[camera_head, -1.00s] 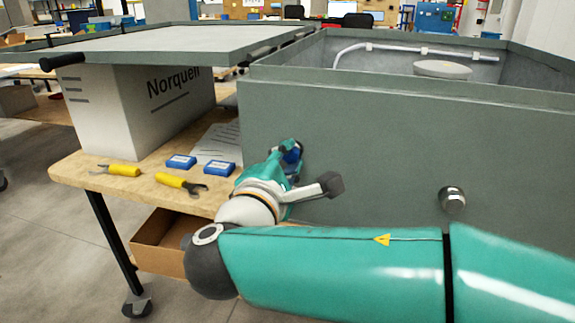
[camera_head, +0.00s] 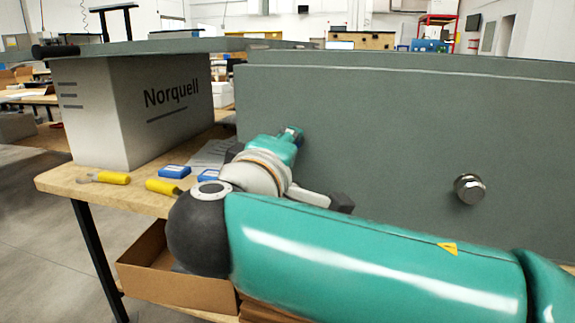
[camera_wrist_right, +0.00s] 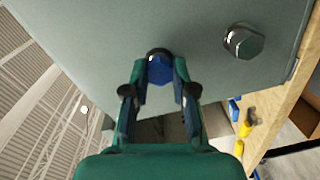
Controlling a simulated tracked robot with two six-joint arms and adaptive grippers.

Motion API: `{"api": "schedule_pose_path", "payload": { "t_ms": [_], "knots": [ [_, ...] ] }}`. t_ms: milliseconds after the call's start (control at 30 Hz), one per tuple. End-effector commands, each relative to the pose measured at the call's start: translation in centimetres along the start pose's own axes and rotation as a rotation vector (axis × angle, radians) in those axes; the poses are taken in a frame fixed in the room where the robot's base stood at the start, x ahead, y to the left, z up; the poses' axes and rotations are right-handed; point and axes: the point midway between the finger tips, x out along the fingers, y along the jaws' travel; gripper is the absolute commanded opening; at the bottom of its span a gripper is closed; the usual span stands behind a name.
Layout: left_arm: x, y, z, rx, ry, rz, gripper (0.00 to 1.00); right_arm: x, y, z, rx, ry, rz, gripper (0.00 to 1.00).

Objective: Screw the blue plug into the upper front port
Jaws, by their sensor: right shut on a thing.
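The blue plug (camera_wrist_right: 160,70) is between the fingers of my right gripper (camera_wrist_right: 162,77) in the right wrist view. The gripper is shut on it. A dark round rim shows just behind the plug at the grey panel (camera_wrist_right: 100,40); the port itself is hidden, and I cannot tell how deep the plug sits. In the head view my right gripper (camera_head: 291,133) is at the left part of the grey front panel (camera_head: 380,130), with the plug mostly hidden. A silver hex fitting (camera_head: 470,188) sticks out of the panel to the right. My left gripper is out of view.
A white Norquell box (camera_head: 160,110) stands on the wooden table (camera_head: 60,178) at left. Yellow-handled tools (camera_head: 112,178) and blue small boxes (camera_head: 173,171) lie in front of it. An open cardboard box (camera_head: 160,280) is below. A grey lid (camera_head: 140,47) lies on top.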

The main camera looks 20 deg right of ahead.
Motion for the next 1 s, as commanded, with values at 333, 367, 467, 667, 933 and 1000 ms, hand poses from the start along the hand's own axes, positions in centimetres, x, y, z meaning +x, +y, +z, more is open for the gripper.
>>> {"api": "schedule_pose_path", "payload": {
  "t_ms": [333, 367, 467, 667, 933, 1000],
  "knots": [
    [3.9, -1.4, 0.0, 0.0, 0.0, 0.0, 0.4, 0.1, -0.9, 0.3, 0.277, 0.005, -0.007, 0.0],
    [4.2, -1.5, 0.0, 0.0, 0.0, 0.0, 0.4, 0.1, -0.9, 0.3, 0.304, 0.007, -0.007, 0.0],
    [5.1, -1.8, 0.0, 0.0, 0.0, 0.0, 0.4, 0.1, -0.9, 0.3, 0.389, 0.011, -0.007, 0.0],
    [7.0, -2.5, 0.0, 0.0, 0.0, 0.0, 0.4, 0.1, -1.0, 0.2, 0.572, 0.019, -0.006, 0.0],
    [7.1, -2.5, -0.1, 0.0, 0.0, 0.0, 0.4, 0.1, -0.5, 0.2, 0.959, 0.034, -0.005, 0.0],
    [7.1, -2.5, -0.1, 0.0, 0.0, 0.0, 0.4, 0.2, -0.5, 0.2, 1.064, 0.038, -0.004, 0.0]
  ]
}}
